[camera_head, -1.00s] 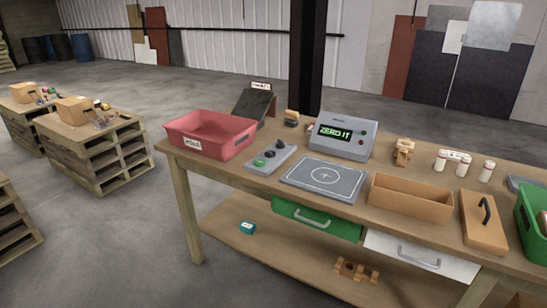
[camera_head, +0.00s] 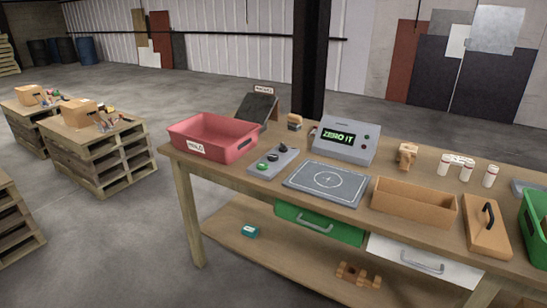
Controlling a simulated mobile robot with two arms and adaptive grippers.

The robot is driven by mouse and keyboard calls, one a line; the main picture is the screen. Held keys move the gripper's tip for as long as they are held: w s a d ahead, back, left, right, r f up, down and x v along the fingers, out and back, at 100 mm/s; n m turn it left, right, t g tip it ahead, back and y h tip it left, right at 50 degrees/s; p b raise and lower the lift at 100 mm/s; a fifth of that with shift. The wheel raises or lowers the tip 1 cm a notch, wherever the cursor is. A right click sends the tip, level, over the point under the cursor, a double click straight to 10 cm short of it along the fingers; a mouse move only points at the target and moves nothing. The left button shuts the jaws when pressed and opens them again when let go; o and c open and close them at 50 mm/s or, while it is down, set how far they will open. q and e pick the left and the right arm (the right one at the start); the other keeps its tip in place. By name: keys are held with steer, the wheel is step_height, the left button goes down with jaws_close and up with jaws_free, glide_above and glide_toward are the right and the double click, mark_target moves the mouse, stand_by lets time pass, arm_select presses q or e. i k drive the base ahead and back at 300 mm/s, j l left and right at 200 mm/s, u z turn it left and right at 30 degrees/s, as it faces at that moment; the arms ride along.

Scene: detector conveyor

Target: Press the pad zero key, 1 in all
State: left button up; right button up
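A grey key pad strip (camera_head: 272,163) lies on the workbench between the red bin and the flat pad. It carries a green key (camera_head: 262,166) at its near end and dark keys behind it; I cannot read any labels on them. A flat grey pad (camera_head: 327,182) with a white circle and cross lies to its right, with nothing on it. Behind it stands a grey detector box (camera_head: 345,140) whose screen (camera_head: 338,137) reads "ZERO IT" in green. Neither of my grippers is in view.
A red bin (camera_head: 212,138) marked "HOLD" stands at the bench's left end. An open wooden box (camera_head: 413,202), a wooden lid with a black handle (camera_head: 487,228), white bottles (camera_head: 467,170) and a green bin (camera_head: 534,222) stand to the right. Drawers (camera_head: 319,223) hang below.

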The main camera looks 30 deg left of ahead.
mark_target(271, 157)
steer(key=i+j, duration=0.3)
steer(key=i, duration=0.2)
steer(key=i+j+u, duration=0.1)
steer(key=i+j, duration=0.15)
steer(key=i, duration=0.25)
steer(key=i+j, duration=0.25)
steer(key=i, duration=0.25)
